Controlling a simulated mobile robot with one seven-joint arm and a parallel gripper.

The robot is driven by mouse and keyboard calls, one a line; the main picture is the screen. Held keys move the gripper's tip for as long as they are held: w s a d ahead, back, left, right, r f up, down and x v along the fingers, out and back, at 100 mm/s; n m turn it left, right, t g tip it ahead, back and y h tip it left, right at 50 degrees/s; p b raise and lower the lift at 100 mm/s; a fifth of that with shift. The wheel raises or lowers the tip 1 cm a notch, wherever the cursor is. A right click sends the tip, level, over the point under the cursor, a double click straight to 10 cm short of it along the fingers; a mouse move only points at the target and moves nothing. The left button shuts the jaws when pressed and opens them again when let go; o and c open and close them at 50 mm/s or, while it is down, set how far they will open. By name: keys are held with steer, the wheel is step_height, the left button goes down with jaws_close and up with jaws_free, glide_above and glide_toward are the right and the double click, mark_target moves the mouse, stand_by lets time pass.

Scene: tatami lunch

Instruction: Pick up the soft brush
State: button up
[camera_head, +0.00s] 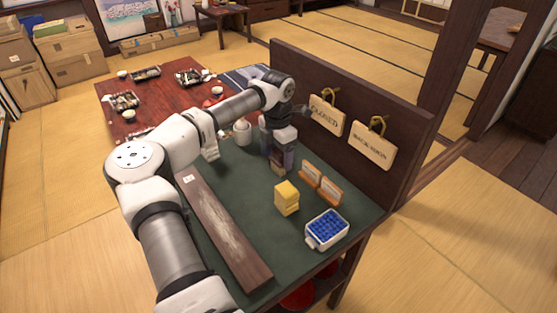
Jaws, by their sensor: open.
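I cannot make out the soft brush in the head view. It may be hidden behind my arm or too small to tell. My gripper (278,163) is at the end of my arm, pointing down over the back part of the green-topped table (248,203), in front of the dark upright panel. Its fingertips are small and dark and hard to separate from what is behind them. It is open, and I see nothing held in it.
A long dark board (222,228) with pale streaks lies along the table's left side. Yellow blocks (287,197), two small card stands (311,174) and a white tray (312,244) of blue pieces stand at right. Wooden signs (372,146) hang on the panel (405,108). A white cup (243,131) is behind.

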steer(key=c, duration=1.1)
step_height(320, 180, up, 20)
steer(key=shift+b, duration=1.15)
steer(key=o, duration=0.4)
steer(key=shift+c, duration=1.4)
